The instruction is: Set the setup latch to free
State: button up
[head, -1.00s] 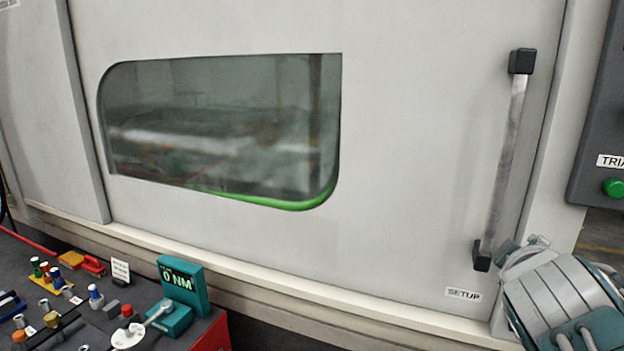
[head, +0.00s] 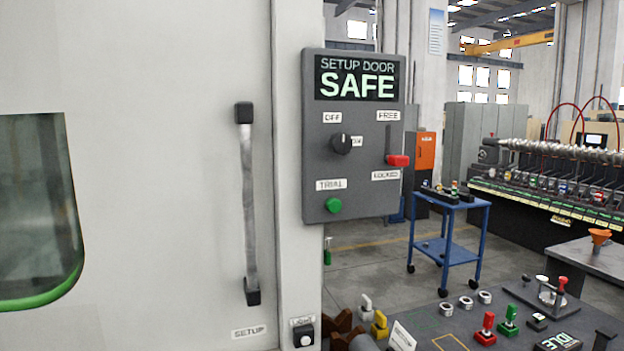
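The setup latch (head: 397,160) is a red handle on a dark vertical slot at the right side of the grey control panel (head: 318,190). It sits at the low end of the slot, just above the LOCKED label (head: 385,175). The FREE label (head: 388,115) is above the slot. The panel's display (head: 356,78) reads "SETUP DOOR SAFE". My gripper is not in view now.
A black knob (head: 341,144) and a green TRIAL button (head: 333,205) share the panel. The door with a vertical handle (head: 248,205) is at left. A dark bench (head: 440,320) with fixtures stands below right. A blue cart (head: 447,250) stands behind.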

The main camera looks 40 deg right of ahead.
aim_at(396, 161)
jog(key=j+z, duration=0.15)
jog(key=z, duration=0.15)
jog(key=k+j+z, duration=0.1)
jog(key=z, duration=0.6)
jog(key=i+l+z, duration=0.1)
jog(key=z, duration=0.25)
jog(key=i+z, duration=0.1)
jog(key=z, duration=0.3)
